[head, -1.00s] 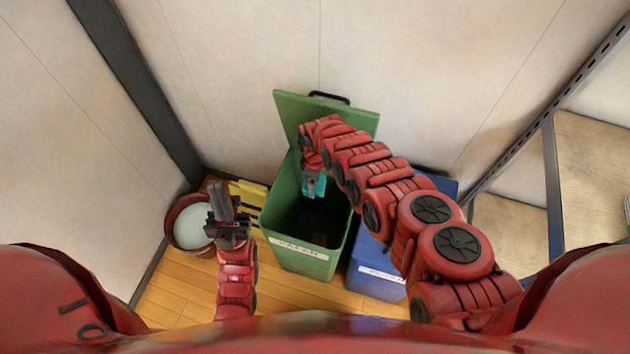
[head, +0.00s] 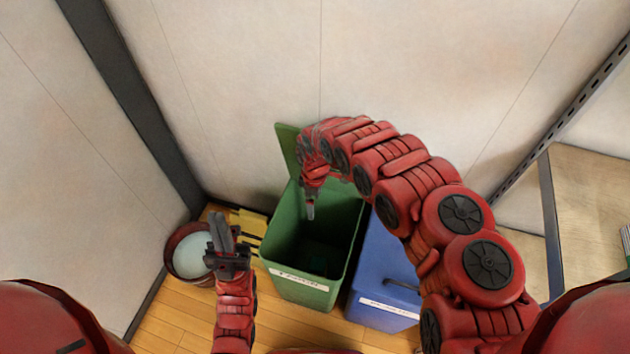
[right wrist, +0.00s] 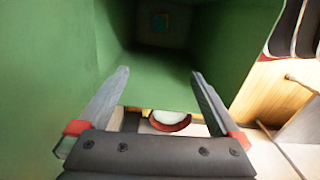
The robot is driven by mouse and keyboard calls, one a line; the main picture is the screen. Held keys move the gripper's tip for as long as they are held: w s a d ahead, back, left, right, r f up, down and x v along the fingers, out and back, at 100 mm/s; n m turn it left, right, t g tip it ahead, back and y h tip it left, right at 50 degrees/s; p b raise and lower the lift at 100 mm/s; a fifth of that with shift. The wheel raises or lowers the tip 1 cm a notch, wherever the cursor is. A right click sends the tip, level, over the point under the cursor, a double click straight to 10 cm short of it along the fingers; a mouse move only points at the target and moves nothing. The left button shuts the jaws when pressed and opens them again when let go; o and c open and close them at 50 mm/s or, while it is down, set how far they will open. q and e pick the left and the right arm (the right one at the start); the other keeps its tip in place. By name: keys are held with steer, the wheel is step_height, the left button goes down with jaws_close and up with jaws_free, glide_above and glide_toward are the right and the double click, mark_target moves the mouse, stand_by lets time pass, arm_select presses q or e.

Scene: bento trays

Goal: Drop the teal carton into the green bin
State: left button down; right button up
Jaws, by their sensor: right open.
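The green bin (head: 283,255) stands on the floor with its lid (head: 287,145) raised at the back. The teal carton (head: 317,264) lies deep inside the bin, dim in shadow; it also shows small at the far end of the bin's inside in the right wrist view (right wrist: 160,22). My right gripper (head: 310,210) hangs over the bin's opening, pointing down. Its fingers are apart and empty in the right wrist view (right wrist: 160,74). My left gripper (head: 219,222) is to the left of the bin, pointing up; the gap between its fingers is unclear.
A blue bin (head: 372,280) stands right beside the green bin. A dark red bucket (head: 175,262) with pale contents and a yellow object (head: 250,222) are on the left. A wooden shelf (head: 590,190) is at the right; walls close in behind.

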step_height(320, 180, up, 10)
steer(key=shift+f, duration=0.25)
steer(key=shift+f, duration=0.1)
stand_by(0.5)
